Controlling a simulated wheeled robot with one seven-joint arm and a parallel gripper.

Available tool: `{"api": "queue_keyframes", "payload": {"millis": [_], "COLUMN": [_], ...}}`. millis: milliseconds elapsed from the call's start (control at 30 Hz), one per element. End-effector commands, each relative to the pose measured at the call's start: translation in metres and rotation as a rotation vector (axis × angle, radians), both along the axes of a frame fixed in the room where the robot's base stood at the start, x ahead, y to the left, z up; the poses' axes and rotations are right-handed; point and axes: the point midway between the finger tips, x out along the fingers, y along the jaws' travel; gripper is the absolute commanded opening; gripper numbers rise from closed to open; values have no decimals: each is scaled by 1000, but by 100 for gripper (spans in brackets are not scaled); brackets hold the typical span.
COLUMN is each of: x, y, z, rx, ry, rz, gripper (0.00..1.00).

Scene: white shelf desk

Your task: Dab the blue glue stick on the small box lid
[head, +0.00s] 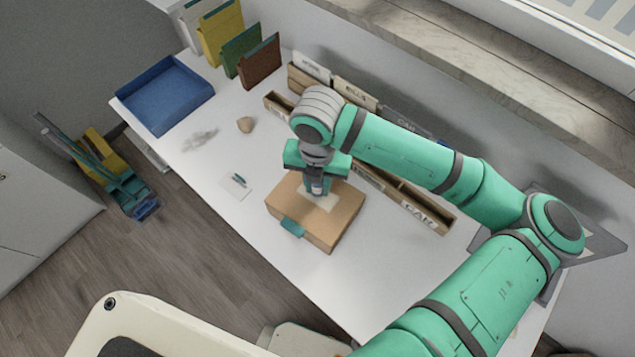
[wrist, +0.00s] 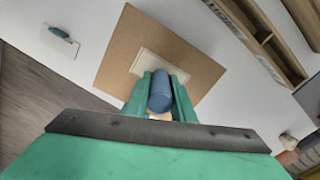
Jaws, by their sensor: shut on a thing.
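A small brown cardboard box (head: 308,226) stands on the white desk. A pale label patch (head: 323,201) lies on its lid, and it also shows in the wrist view (wrist: 148,62). My gripper (head: 317,188) is above the lid, pointing down, shut on the blue glue stick (wrist: 160,92). The stick sits between both green fingers in the wrist view, over the near edge of the patch. Its lower tip is hidden, so I cannot tell whether it touches the lid.
A wooden organizer (head: 410,200) with labelled sections runs behind the box. A small card with a dark item (head: 238,184) lies to the left. A blue tray (head: 166,95) and upright folders (head: 240,50) stand at the far left. The desk front right of the box is clear.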

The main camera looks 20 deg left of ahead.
Motion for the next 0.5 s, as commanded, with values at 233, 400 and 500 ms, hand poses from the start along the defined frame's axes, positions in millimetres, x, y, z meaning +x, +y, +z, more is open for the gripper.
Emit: {"api": "queue_keyframes", "payload": {"millis": [233, 400, 500], "x": [0, 0, 0], "y": [0, -1, 0], "z": [0, -2, -3], "rx": [0, 0, 0], "ry": [0, 1, 1], "rz": [0, -2, -1], "gripper": [0, 0, 0]}}
